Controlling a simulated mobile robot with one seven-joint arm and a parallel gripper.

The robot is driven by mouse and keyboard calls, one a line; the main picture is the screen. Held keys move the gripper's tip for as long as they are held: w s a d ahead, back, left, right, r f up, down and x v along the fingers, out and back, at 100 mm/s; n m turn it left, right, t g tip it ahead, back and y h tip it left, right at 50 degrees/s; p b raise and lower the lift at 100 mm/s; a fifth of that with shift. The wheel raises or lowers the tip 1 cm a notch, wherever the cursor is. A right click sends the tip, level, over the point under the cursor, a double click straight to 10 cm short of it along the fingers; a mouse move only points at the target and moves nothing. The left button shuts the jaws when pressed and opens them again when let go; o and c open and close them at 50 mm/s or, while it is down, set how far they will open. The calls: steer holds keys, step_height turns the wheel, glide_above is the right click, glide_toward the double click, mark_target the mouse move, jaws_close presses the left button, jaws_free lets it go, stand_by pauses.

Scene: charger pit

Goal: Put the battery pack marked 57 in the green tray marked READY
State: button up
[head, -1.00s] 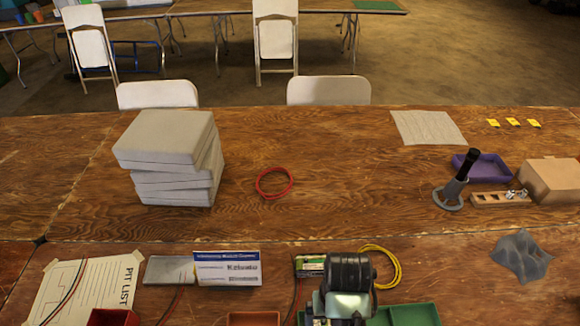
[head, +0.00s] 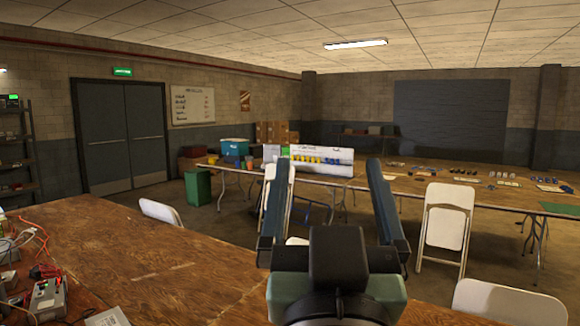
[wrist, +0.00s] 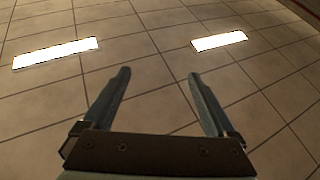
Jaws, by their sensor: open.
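My gripper (head: 325,205) is raised in front of the head camera, with its two long grey fingers spread wide apart and nothing between them. In the wrist view the fingers (wrist: 160,95) are also apart and empty, pointing toward the ceiling. No battery pack marked 57 can be made out in either view now. No green tray marked READY shows in either view now.
A wooden table (head: 160,265) runs along the lower left, with a grey device (head: 46,297) and red wires at its left end. White folding chairs (head: 446,225) stand beyond it. A farther table (head: 400,183) holds small items. Double doors (head: 122,135) are at the back left.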

steer(key=s+a+r+t+y, duration=0.2)
steer(key=s+a+r+t, duration=0.1)
steer(key=s+r, duration=0.4)
steer(key=shift+s+a+r+n+t, duration=0.2)
steer(key=shift+a+r+n+t, duration=0.2)
steer(key=shift+a, duration=0.05)
